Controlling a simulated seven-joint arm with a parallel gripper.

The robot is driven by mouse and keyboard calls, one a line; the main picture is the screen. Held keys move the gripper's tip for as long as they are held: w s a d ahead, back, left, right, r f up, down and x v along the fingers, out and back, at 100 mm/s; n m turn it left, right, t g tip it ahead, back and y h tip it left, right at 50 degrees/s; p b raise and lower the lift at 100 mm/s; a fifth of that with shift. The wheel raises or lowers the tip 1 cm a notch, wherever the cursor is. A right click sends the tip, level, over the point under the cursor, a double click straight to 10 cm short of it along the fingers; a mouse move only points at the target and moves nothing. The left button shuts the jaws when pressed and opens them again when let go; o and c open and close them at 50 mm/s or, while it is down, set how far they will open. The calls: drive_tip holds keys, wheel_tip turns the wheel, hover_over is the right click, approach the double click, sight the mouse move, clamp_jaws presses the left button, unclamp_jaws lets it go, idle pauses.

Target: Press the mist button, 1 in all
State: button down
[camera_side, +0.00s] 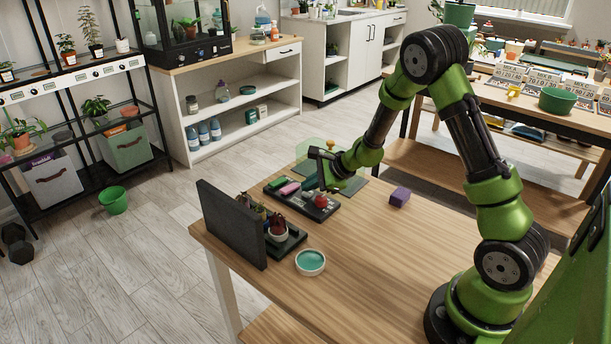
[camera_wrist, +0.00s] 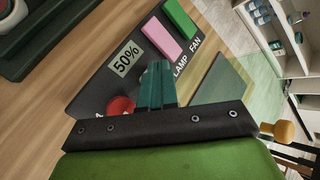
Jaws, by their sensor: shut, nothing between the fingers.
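A dark control panel (camera_side: 273,187) lies on the wooden table. It has a green button (camera_side: 275,182), a pink button (camera_side: 289,188) and a round red button (camera_side: 320,200). In the wrist view the pink button (camera_wrist: 161,37) is labelled LAMP and the green one (camera_wrist: 181,16) FAN, and a display (camera_wrist: 125,59) reads 50%. The red button (camera_wrist: 120,106) is partly hidden by my gripper's mount; I cannot read a MIST label. My gripper (camera_wrist: 156,72) is shut and empty, its teal fingers over the panel between the red and pink buttons. Contact cannot be told.
A dark upright board (camera_side: 230,224) and a tray with small potted plants (camera_side: 279,232) stand left of the panel. A teal-filled dish (camera_side: 310,262) is in front. A purple block (camera_side: 399,196) lies to the right. The table's middle is clear.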

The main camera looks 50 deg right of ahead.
sight(310, 193)
drive_tip(key=shift+r, duration=0.95)
drive_tip(key=shift+r, duration=2.5)
